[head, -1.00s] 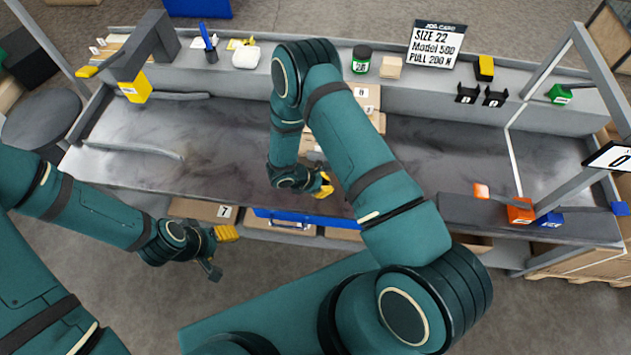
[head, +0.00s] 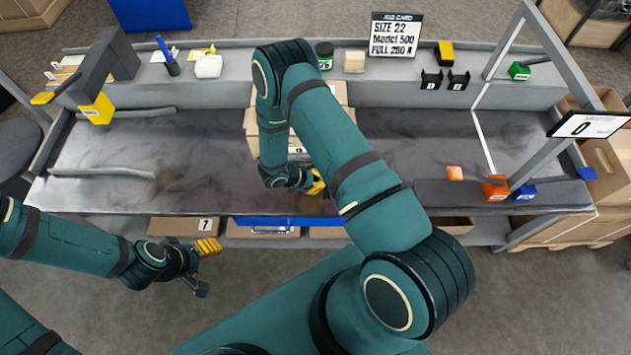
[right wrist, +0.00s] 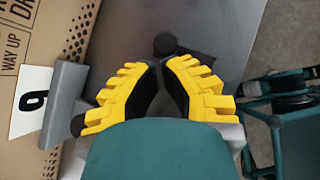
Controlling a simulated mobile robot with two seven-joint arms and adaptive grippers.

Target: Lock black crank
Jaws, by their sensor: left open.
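My right gripper (head: 317,184) is low over the middle of the grey bench in the head view, partly hidden by my own arm. In the right wrist view its yellow fingers (right wrist: 162,68) converge with their tips close together, and nothing shows gripped between them. A dark round knob with a dark bar (right wrist: 165,43), possibly the black crank, lies just beyond the fingertips; I cannot tell whether they touch. I cannot make out a black crank in the head view. My left gripper (head: 198,266) is open and empty, in front of the bench's near edge.
Cardboard boxes (head: 252,128) stand on the bench behind my right gripper; one fills the left of the right wrist view (right wrist: 38,60). A grey bar (right wrist: 66,100) stands beside the fingers.

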